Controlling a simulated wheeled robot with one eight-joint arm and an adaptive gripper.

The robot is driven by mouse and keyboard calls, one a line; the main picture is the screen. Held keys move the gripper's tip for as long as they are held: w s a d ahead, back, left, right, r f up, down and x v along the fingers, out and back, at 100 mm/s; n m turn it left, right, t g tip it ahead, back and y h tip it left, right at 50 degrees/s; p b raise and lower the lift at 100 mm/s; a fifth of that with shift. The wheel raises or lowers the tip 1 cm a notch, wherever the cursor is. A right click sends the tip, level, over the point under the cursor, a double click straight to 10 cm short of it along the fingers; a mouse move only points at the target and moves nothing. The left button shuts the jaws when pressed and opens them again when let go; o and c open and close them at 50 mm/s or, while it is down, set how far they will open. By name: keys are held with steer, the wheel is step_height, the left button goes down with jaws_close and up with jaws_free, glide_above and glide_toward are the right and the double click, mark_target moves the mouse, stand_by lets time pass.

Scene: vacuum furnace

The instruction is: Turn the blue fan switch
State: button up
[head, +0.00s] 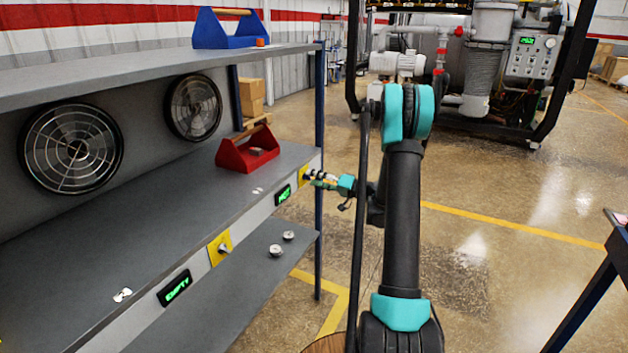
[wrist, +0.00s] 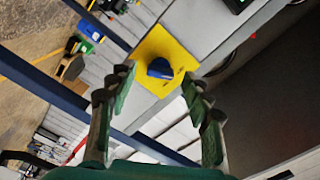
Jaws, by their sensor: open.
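The blue fan switch (wrist: 160,69) is a small blue knob on a yellow plate (wrist: 170,45) in the wrist view. The plate also shows on the shelf's front edge in the head view (head: 304,176), at the far end, where the knob itself cannot be made out behind my gripper. My gripper (wrist: 158,76) is open, with one finger on each side of the knob in the wrist view. Nothing is held. In the head view my gripper (head: 316,176) is close in front of the plate. I cannot tell whether the fingers touch the knob.
A second yellow plate (head: 215,256) with a silver knob sits nearer on the shelf edge, between two green-lit displays. Two round fans (head: 73,149) are on the back panel. A red toolbox (head: 236,159) stands on the shelf. A blue post (head: 319,130) rises beside my gripper.

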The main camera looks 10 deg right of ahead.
steer(key=shift+w+a, duration=0.2)
steer(key=shift+a, duration=0.1)
steer(key=shift+c, duration=0.5)
jaws_close()
steer(key=shift+m, duration=0.4)
steer(key=m, duration=0.5)
steer(key=shift+m, duration=0.3)
steer(key=m, duration=0.5)
steer(key=shift+m, duration=0.4)
